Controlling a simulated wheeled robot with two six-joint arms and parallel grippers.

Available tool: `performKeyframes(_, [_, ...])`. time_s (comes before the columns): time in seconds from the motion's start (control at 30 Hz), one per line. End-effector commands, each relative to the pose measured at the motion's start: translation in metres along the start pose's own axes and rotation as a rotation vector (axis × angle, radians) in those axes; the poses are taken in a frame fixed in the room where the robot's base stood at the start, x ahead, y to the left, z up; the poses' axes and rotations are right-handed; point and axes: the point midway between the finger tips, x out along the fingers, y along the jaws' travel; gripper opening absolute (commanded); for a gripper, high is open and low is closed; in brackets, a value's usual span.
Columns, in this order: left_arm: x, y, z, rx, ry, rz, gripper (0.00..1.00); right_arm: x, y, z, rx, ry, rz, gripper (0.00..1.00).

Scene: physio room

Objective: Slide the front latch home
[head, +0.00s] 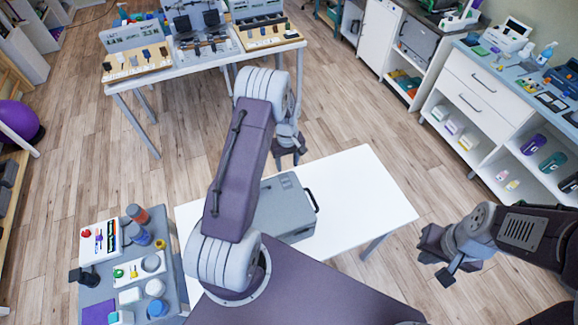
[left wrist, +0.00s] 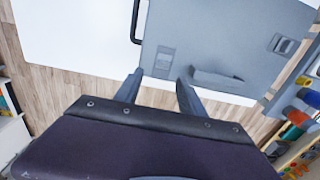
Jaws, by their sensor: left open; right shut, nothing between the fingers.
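A grey case (head: 285,212) lies shut on a white table (head: 362,190), its dark handle (head: 312,200) on the right side. In the left wrist view the case (left wrist: 215,40) shows a small rectangular latch plate (left wrist: 164,60) near its edge and a second dark-slotted fitting (left wrist: 283,44); I cannot tell which is the front latch. My left gripper (head: 288,158) is open and empty above the case's far side. In the left wrist view its fingertips (left wrist: 160,76) appear either side of the latch plate; contact cannot be told. My right gripper (head: 440,262) is shut and empty, right of the table.
A grey side table (head: 90,303) with bottles and small items stands at the left. A long table (head: 200,66) with display trays stands at the back. A white drawer cabinet (head: 480,85) with open shelves is at the right. The white table's right part is bare.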

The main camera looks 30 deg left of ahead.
Motion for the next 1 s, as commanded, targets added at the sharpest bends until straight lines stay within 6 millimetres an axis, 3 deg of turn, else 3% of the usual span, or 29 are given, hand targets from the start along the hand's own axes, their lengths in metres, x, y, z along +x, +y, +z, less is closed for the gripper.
performKeyframes(0.17, [0.006, -0.001, 0.000, 0.000, -0.002, -0.001, 0.47, -0.004, 0.000, 0.000, 0.000, -0.001, 0.000, 0.00])
performKeyframes(0.6, [0.081, 0.000, 0.000, 0.002, -0.001, 0.001, 0.47, -0.037, -0.001, -0.004, 0.000, 0.000, 0.000, 0.00])
performKeyframes(0.97, [0.091, 0.001, 0.000, 0.002, 0.001, 0.003, 0.47, -0.038, -0.001, -0.004, 0.000, 0.000, 0.000, 0.00])
performKeyframes(1.0, [0.091, 0.001, 0.000, 0.002, 0.001, 0.003, 0.39, -0.038, -0.001, -0.004, 0.000, 0.000, 0.000, 0.00])
